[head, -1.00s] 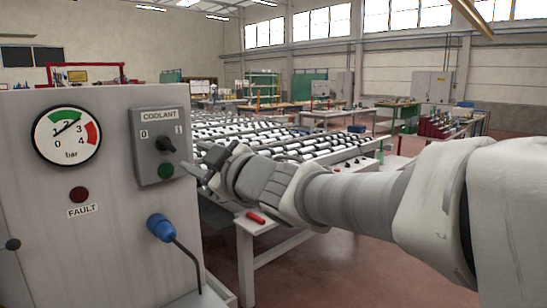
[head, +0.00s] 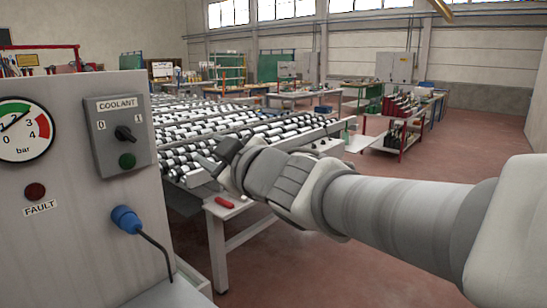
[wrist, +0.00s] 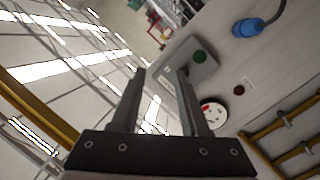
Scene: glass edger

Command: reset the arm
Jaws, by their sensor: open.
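My gripper (head: 217,158) is open and empty in the head view, to the right of the machine panel (head: 75,245) and apart from it. My arm reaches in from the right edge. In the wrist view, the two fingers of my gripper (wrist: 162,85) stand apart with nothing between them. The switch box also shows tilted in the wrist view (wrist: 205,72), partly behind a finger.
A pressure gauge (head: 22,132), a dark red fault lamp (head: 35,191) and a blue plug (head: 127,219) with a cable are on the panel. A roller conveyor table (head: 215,125) stands behind my gripper, with a red object (head: 224,202) on its near corner.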

